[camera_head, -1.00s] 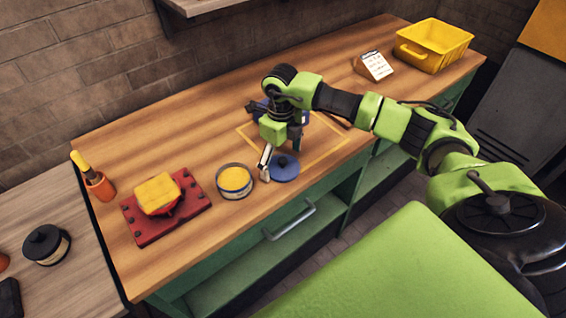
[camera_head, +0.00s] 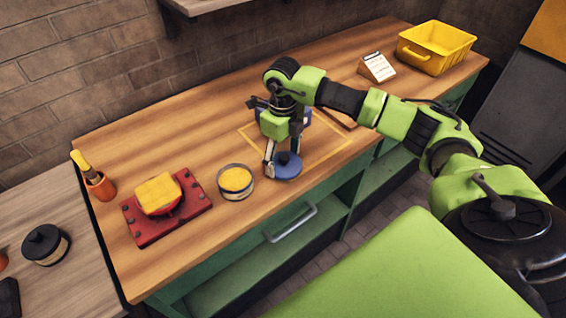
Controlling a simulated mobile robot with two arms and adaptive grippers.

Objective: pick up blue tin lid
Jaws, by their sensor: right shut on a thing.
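The blue tin lid (camera_head: 288,172) is a round blue disc with a dark knob on top, near the front edge of the workbench. My right gripper (camera_head: 283,158) points down over it and is shut on its knob. The lid appears to be at the bench top; I cannot tell whether it is lifted. The open tin (camera_head: 235,185) with yellow contents stands just left of the lid, apart from it. My left gripper is not in view.
A red plate (camera_head: 143,233) with a yellow sponge-like block (camera_head: 158,193) lies to the left. An orange cup (camera_head: 101,187) holds a yellow-handled tool. A blue object, partly hidden, is behind my gripper. A yellow bin (camera_head: 434,48) and a card stand (camera_head: 377,67) are far right.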

